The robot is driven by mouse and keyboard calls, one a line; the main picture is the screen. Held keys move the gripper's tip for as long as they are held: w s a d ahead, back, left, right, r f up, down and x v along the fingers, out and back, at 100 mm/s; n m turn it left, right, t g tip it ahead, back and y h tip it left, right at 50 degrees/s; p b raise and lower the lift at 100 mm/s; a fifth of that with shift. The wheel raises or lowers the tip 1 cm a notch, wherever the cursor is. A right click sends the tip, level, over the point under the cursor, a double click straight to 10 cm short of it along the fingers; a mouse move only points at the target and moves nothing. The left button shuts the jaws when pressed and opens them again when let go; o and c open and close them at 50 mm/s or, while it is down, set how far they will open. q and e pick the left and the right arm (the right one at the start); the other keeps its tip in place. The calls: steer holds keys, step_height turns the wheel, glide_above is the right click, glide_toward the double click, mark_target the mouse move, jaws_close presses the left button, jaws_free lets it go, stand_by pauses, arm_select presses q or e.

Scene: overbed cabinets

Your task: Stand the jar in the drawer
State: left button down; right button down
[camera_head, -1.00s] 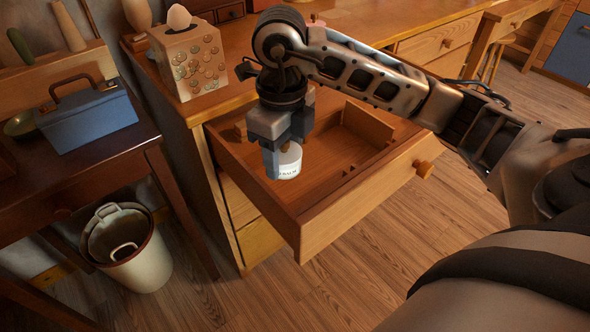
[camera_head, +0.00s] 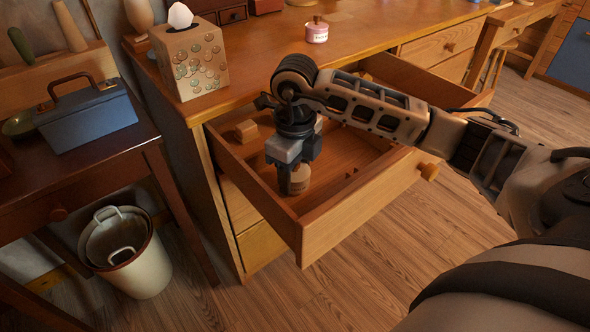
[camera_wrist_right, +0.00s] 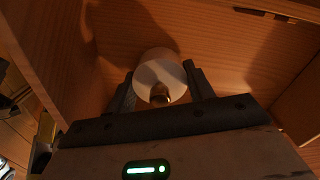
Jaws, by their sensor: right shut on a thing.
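The jar (camera_head: 301,180) is pale, with a label on its side, and stands roughly upright inside the open drawer (camera_head: 345,217). My right gripper (camera_head: 292,184) points down into the drawer and is shut on the jar's upper part. In the right wrist view, the jar's round white top with a knob (camera_wrist_right: 160,75) sits between the two fingers of the gripper (camera_wrist_right: 163,88). The wooden drawer floor lies below it. I cannot tell if the jar's base touches the floor. My left gripper is not in view.
A small wooden block (camera_head: 246,130) lies in the drawer's back left corner. A tissue box (camera_head: 190,60) and a pink jar (camera_head: 316,31) stand on the desk top. A blue toolbox (camera_head: 86,120) and a white bin (camera_head: 140,262) are at the left.

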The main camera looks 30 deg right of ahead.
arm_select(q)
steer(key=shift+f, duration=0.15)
arm_select(e)
steer(key=shift+f, duration=0.15)
steer(key=c, duration=0.6)
jaws_free()
steer(key=shift+r, duration=0.4)
step_height(320, 180, up, 11)
steer(key=shift+f+p, duration=0.2)
steer(key=shift+p, duration=0.95)
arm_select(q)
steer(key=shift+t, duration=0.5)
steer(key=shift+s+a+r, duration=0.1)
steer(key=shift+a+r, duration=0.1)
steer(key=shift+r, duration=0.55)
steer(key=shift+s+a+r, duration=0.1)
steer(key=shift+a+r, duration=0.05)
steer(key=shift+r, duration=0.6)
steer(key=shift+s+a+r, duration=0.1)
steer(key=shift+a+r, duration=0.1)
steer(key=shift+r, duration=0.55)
arm_select(e)
steer(key=shift+r, duration=0.5)
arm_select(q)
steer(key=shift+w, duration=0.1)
